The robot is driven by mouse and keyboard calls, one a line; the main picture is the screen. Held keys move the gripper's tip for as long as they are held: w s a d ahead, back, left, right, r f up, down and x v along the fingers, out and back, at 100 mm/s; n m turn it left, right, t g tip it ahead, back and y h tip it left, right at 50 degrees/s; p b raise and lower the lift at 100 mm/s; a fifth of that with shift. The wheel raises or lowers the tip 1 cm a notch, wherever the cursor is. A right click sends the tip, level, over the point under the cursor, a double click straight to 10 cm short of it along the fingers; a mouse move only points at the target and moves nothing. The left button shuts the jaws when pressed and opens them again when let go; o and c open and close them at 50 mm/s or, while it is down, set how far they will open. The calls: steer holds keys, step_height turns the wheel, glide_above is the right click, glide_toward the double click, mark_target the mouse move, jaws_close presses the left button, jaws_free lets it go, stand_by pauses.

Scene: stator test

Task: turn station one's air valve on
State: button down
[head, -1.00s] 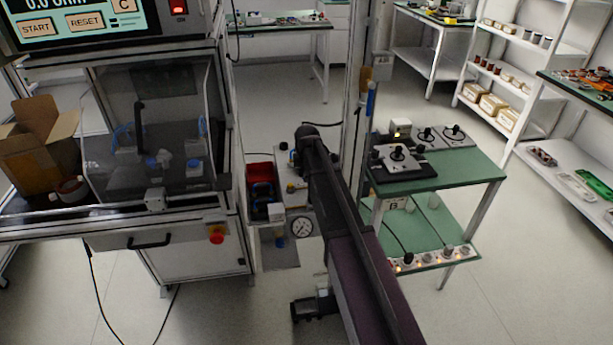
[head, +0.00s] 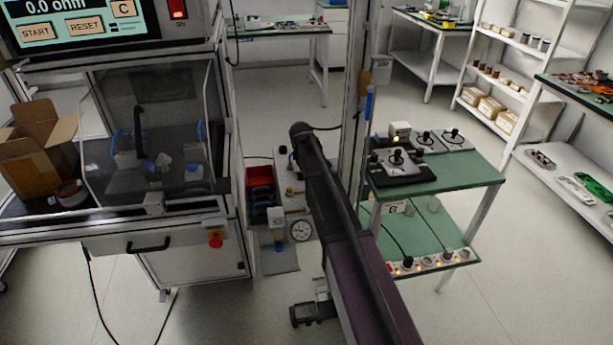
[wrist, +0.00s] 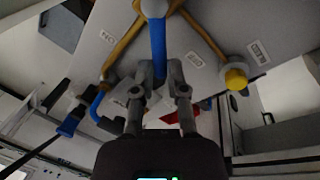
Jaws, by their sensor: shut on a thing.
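In the wrist view a blue lever (wrist: 158,48) hangs from a brass pipe fitting on a pale panel (wrist: 205,45). My gripper (wrist: 160,88) has its two fingers on either side of the lever's lower end and is shut on it. The lever lies roughly in line with the fingers.
In the wrist view a yellow knob (wrist: 236,78) sits to the right, a red part (wrist: 182,116) is partly behind the fingers, and another blue part (wrist: 97,103) is on the left. In the head view a test cabinet (head: 195,258) stands left and a green-topped table (head: 460,170) right.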

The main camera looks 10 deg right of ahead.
steer(key=m, duration=0.1)
steer(key=w+d+m, duration=0.1)
steer(key=m, duration=0.2)
steer(key=shift+w+d+m+g, duration=0.15)
steer(key=shift+d+m+g, duration=0.15)
steer(key=shift+d+g, duration=0.1)
steer(key=shift+w+d+m+g+h, duration=0.15)
steer(key=shift+d+m, duration=0.15)
steer(key=shift+m, duration=0.45)
steer(key=shift+s+d+m+g+h, duration=0.1)
steer(key=shift+d+m, duration=0.25)
steer(key=shift+m, duration=0.35)
steer(key=shift+w+d+m+g+h, duration=0.15)
steer(key=shift+d+m, duration=0.15)
steer(key=shift+m, duration=0.45)
steer(key=c, duration=0.7)
jaws_free()
steer(key=shift+a+n, duration=0.1)
steer(key=shift+n, duration=0.2)
